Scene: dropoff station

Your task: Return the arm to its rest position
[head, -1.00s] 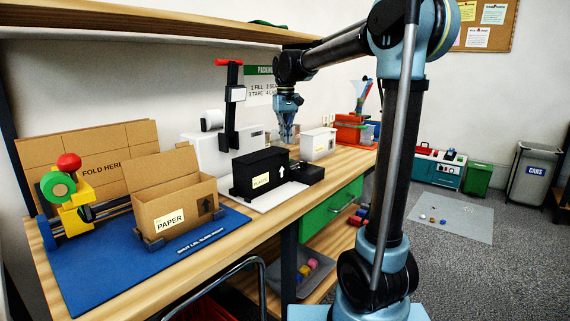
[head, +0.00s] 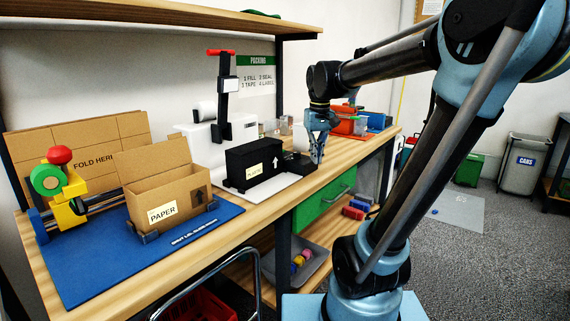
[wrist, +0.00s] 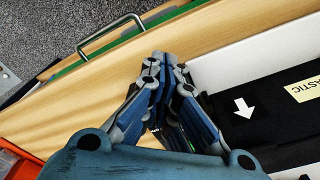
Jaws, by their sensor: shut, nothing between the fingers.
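My arm reaches in from the right in the head view, its upper links high over the bench's right end. My gripper (head: 317,152) points down beside the right end of the black box labelled plastic (head: 250,163). In the wrist view my gripper (wrist: 168,78) has its fingers drawn together with nothing held. The black box (wrist: 275,108) lies to the right of the fingers there, with bare wood to the left. I cannot tell the exact height of the fingertips above the bench.
The wooden bench (head: 268,213) carries an open paper carton (head: 168,197) on a blue mat (head: 95,262) and a white machine with a red-handled lever (head: 222,95). A green drawer (head: 322,203) with a handle sits under the bench edge. An overhead shelf (head: 150,18) runs above.

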